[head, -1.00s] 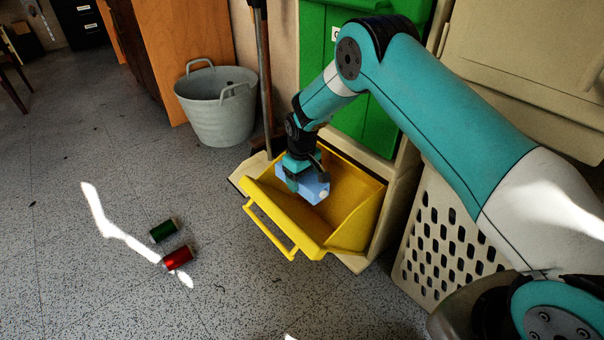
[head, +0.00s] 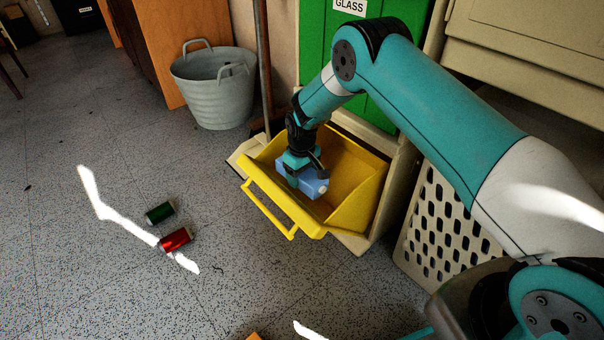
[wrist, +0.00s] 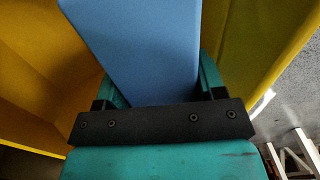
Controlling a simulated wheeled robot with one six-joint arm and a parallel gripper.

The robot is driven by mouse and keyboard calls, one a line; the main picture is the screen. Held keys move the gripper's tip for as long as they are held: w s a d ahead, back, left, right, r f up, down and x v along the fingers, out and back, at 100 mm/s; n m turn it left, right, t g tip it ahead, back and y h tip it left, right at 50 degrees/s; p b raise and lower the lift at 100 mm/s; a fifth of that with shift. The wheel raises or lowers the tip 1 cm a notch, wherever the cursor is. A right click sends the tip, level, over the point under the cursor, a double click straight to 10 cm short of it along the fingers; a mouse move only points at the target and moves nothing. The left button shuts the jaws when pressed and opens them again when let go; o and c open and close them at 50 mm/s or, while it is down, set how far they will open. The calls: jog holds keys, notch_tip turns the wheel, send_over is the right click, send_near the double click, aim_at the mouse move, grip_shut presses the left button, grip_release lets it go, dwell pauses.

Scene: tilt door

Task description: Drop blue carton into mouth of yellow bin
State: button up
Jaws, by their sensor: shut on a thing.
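The blue carton (head: 314,186) is held in my gripper (head: 300,176), inside the open mouth of the yellow bin (head: 356,190). The bin's tilted front door, with a yellow bar handle, leans out over the floor. In the wrist view the blue carton (wrist: 140,50) lies between the two teal fingers of my gripper (wrist: 158,85), with yellow bin walls (wrist: 245,50) on both sides. My gripper is shut on the carton. I cannot tell whether the carton touches the bin's inside.
A green bin marked GLASS (head: 345,60) stands behind. A grey bucket (head: 213,95) and a broom handle (head: 263,60) are to the left. A green can (head: 160,212) and a red can (head: 176,240) lie on the floor. A perforated cream panel (head: 450,225) is at right.

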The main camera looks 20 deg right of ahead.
jog(key=o, duration=1)
jog(key=shift+r, duration=0.1)
notch_tip(320, 180, up, 17)
jog(key=p, duration=0.6)
jog(key=shift+r+p, duration=0.1)
jog(key=shift+p, duration=0.25)
